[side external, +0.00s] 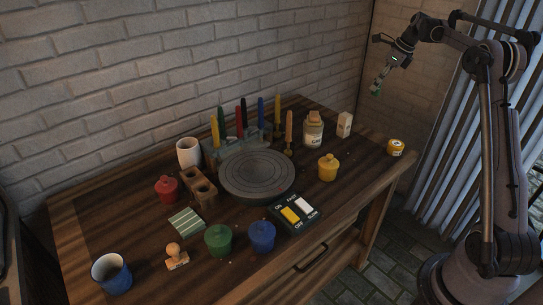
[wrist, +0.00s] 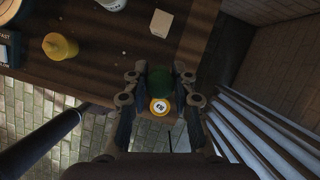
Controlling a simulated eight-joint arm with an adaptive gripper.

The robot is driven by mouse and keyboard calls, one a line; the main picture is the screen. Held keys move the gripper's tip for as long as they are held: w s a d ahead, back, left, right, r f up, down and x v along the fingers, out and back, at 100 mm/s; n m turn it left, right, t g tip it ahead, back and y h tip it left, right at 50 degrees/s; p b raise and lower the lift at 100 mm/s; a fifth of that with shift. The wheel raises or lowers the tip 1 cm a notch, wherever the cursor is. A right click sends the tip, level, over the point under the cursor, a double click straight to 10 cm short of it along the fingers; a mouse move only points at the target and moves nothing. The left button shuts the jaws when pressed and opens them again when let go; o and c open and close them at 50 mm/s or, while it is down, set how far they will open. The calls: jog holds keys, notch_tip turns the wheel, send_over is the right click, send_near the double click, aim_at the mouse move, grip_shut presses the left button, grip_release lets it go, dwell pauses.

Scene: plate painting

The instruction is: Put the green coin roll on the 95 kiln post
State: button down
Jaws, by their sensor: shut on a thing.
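My gripper (side external: 377,87) is raised in the air beyond the right end of the table. It is shut on the green coin roll (side external: 376,92), a small dark green piece at its fingertips. In the wrist view the green coin roll (wrist: 158,81) sits between the fingers of my gripper (wrist: 159,88). A short round post with a yellow-orange rim and pale top (side external: 396,147) stands at the table's right corner. In the wrist view this post (wrist: 160,107) shows just below the roll, with a dark mark that I cannot read surely. The roll is well above it, apart.
A white box (side external: 345,124), a corked jar (side external: 313,134) and a yellow pot (side external: 328,169) stand left of the post. A turntable (side external: 257,175) and a switch box (side external: 295,214) lie further left. The table (side external: 370,163) is bare around the post.

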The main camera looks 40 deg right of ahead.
jog(key=s+d, duration=0.1)
jog(key=d, duration=0.1)
send_over(346, 115)
jog(key=shift+m, duration=0.3)
notch_tip(346, 115, down, 7)
jog(key=shift+d+r, duration=0.1)
jog(key=shift+f, duration=1.95)
jog(key=c, duration=1.1)
grip_release()
jog(key=shift+f, duration=0.15)
